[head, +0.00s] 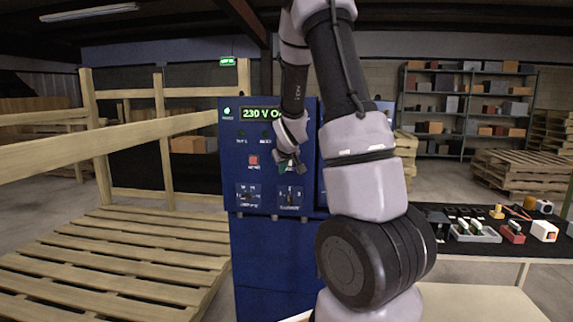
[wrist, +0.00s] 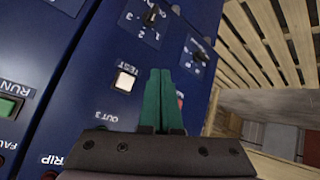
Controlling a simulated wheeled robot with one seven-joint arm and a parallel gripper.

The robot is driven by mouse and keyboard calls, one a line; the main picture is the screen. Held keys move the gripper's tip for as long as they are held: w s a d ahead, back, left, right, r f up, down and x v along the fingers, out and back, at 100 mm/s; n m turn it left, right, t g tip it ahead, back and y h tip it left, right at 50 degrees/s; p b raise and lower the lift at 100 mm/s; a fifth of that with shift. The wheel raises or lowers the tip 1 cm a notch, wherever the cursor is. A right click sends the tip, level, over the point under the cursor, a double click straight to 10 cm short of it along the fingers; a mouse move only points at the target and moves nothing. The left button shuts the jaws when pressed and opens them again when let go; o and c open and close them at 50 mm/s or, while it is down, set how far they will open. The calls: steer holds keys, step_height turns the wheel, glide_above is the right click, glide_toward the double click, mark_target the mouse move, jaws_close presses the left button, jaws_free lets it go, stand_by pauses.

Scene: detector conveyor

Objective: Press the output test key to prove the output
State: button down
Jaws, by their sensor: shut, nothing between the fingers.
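The blue control cabinet (head: 270,255) stands ahead, and its front panel fills much of the wrist view. In the wrist view a square white key (wrist: 124,81) sits on the panel beside the word TEST, with an OUT 3 label nearby. My gripper (wrist: 160,72) has its green fingers together and empty. The fingertips appear just right of the white key in the wrist view; I cannot tell whether they touch the panel. A reddish part (wrist: 180,100) is mostly hidden behind the fingers. In the head view my gripper (head: 288,167) is in front of the cabinet and hides part of its face.
Rotary knobs (wrist: 151,15) (wrist: 199,56) sit farther along the panel. A red key (head: 253,160) and a lit green display (head: 261,113) show on the cabinet. Wooden pallets (head: 120,255) lie left. A black-topped table (head: 465,246) with small parts stands right.

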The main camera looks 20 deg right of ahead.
steer(key=w+d, duration=0.5)
steer(key=w, duration=0.2)
stand_by(2.1)
steer(key=shift+w+d, duration=0.15)
steer(key=shift+w, duration=0.1)
steer(key=shift+w+d, duration=0.3)
steer(key=shift+w, duration=0.15)
stand_by(0.8)
steer(key=shift+s, duration=0.1)
steer(key=shift+s+a, duration=0.5)
steer(key=shift+s, duration=0.2)
steer(key=s+a, duration=0.1)
steer(key=s, duration=0.1)
steer(key=s+a, duration=0.1)
steer(key=s, duration=0.1)
steer(key=shift+a, duration=0.4)
